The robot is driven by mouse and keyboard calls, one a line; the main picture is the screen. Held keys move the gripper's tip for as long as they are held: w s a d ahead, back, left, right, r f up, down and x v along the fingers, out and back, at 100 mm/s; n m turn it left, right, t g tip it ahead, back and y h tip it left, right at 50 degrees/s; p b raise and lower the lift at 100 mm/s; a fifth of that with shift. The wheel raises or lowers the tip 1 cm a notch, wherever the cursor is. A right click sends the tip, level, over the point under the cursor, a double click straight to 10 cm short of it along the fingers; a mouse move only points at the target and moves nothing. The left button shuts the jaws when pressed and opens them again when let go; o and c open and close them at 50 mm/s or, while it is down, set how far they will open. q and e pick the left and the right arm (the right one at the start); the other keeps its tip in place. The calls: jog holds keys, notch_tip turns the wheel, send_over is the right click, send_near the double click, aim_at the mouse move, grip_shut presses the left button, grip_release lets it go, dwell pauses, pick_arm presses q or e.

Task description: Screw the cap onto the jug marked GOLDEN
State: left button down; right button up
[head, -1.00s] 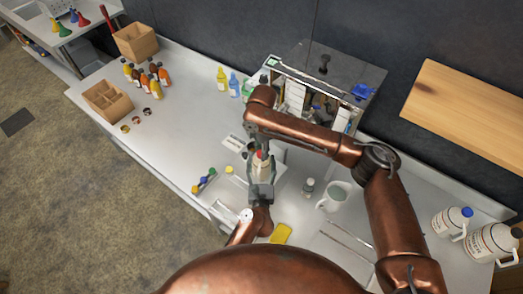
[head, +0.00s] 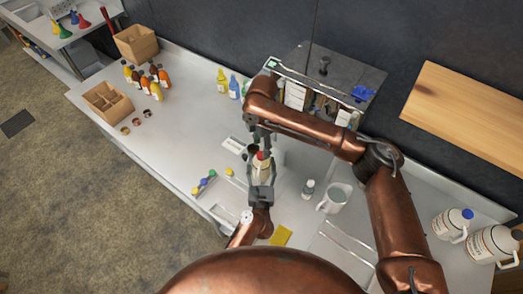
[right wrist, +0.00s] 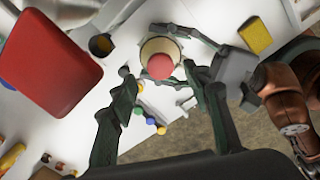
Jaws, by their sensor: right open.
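The pale jug (head: 260,171) stands upright near the counter's middle with a red cap (head: 263,155) on its mouth. Its label is not readable from here. My left gripper (head: 261,186) is shut around the jug's body from the front. My right gripper (head: 262,143) is just above the cap, pointing down. In the right wrist view its fingers (right wrist: 170,100) are wide apart and empty, with the cap beyond them.
Blue, green and yellow caps (head: 204,182) lie left of the jug. The counter's left middle is clear.

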aim_at(261, 155)
jog(key=shift+r, duration=0.2)
jog(key=shift+c, duration=0.3)
jog(key=n, duration=0.1)
jog(key=r+n, duration=0.1)
jog(key=n, duration=0.2)
jog(key=shift+r, duration=0.35)
jog(key=n, duration=0.2)
jog(key=r+n, duration=0.1)
jog(key=n, duration=0.2)
jog(key=shift+r+n, duration=0.4)
jog(key=shift+f, duration=4.05)
